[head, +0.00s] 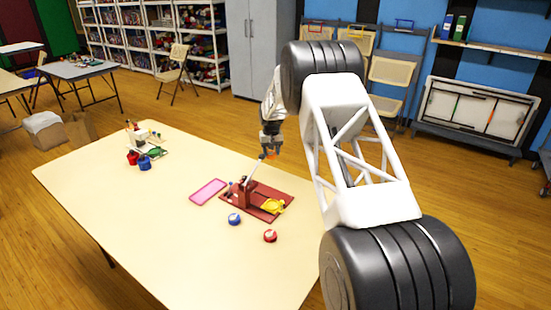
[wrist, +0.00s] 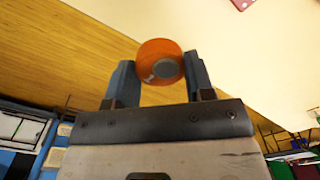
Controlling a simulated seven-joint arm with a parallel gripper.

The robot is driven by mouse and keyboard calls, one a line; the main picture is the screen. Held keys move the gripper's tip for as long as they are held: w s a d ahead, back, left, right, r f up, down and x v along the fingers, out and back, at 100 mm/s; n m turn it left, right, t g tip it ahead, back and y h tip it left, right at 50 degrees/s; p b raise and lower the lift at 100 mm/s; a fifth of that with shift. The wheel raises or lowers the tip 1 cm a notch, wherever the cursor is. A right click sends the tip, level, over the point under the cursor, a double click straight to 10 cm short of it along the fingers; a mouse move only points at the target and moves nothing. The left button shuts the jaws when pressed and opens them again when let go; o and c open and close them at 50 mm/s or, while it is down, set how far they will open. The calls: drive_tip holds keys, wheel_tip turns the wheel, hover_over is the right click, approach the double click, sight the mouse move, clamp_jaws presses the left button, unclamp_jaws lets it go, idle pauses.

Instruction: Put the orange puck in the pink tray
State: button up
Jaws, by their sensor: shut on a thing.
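My gripper (head: 270,145) is shut on the orange puck (wrist: 160,52) and holds it up over the far side of the table. In the wrist view the puck sits between the two fingertips, with a grey round spot on its face. In the head view only a little orange shows at the gripper's tip. The pink tray (head: 208,192) lies flat on the table, left of and nearer than the gripper. It looks empty.
A dark red board (head: 283,208) with an upright block, a slanted rod and a yellow piece lies right of the tray. Red and blue jars (head: 145,163) stand at left. The table's (head: 150,230) near part is clear.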

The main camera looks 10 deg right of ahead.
drive_tip(key=shift+w+a, duration=0.65)
drive_tip(key=shift+w, duration=1.3)
drive_tip(key=n, duration=0.9)
approach(209, 192)
drive_tip(key=shift+a+f, duration=0.15)
drive_tip(key=shift+w+f, duration=0.1)
drive_tip(key=shift+f, duration=0.05)
drive_tip(key=shift+f, duration=1.85)
drive_tip(key=shift+f, duration=0.9)
drive_tip(key=o, duration=0.9)
